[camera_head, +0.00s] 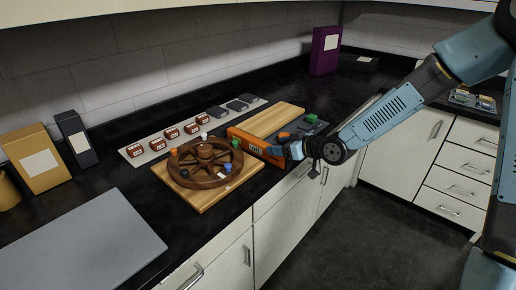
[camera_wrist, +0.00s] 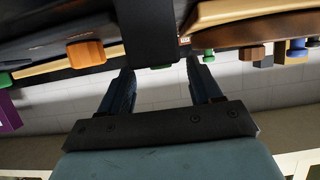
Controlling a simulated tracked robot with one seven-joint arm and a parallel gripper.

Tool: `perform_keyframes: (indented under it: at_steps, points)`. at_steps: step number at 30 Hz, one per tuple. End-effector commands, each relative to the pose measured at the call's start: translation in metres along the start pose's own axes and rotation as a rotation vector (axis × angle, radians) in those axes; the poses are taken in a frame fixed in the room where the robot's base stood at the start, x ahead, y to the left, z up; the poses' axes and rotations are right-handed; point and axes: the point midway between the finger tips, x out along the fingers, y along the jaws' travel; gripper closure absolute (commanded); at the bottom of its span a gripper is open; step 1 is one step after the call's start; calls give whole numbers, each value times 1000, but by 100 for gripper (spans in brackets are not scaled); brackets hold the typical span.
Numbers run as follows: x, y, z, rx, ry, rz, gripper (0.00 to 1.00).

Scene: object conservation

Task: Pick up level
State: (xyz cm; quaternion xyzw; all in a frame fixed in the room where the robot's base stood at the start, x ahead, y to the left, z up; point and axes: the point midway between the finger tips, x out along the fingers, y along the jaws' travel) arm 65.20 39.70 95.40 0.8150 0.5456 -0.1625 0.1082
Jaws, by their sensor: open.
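The level (camera_head: 256,147) is a long orange bar with a small display, lying along the front of the counter between a wheel-shaped wooden piece and my gripper. My gripper (camera_head: 292,151) is at the level's right end, low over the counter's front edge. In the wrist view my two fingers (camera_wrist: 163,85) are apart. A dark bar-shaped piece (camera_wrist: 150,30) extends down toward the gap between them; I cannot tell whether it is the level's end. Contact with the level cannot be made out.
A brown spoked wheel (camera_head: 205,164) with coloured knobs sits on a wooden board (camera_head: 200,198) to the left. Another wooden board (camera_head: 270,119) lies behind the level. A grey panel (camera_head: 85,245) lies at front left. A purple box (camera_head: 325,50) stands at the back.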

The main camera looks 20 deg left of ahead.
Motion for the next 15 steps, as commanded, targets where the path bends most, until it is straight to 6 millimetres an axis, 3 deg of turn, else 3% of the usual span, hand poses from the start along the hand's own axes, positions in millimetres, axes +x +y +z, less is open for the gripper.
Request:
perform_keyframes:
  at_steps: [5,15]
  points:
    - [7,0,0,1,0,1,36]
    - [45,-6,-1,1,0,0,36]
